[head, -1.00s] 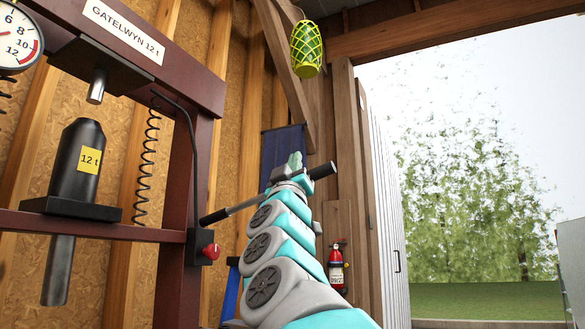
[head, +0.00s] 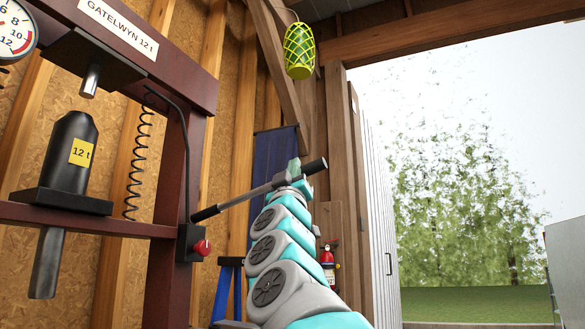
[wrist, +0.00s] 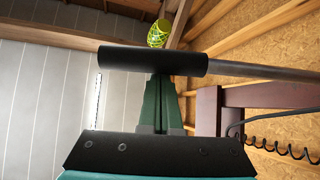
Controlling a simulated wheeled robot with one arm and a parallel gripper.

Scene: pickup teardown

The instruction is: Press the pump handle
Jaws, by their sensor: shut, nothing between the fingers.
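My gripper (head: 293,167) is shut and empty, right at the grip end of the handle. The fingers (wrist: 160,100) lie side by side. Their tips are hidden by the grip, and I cannot tell whether they touch it.
The dark red press frame (head: 176,250) stands at left, with a black 12 t jack (head: 68,150), a gauge (head: 14,30) and a red knob (head: 202,248). A yellow-green caged lamp (head: 299,55) hangs above. A fire extinguisher (head: 327,262) is behind my arm. The doorway at right is open.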

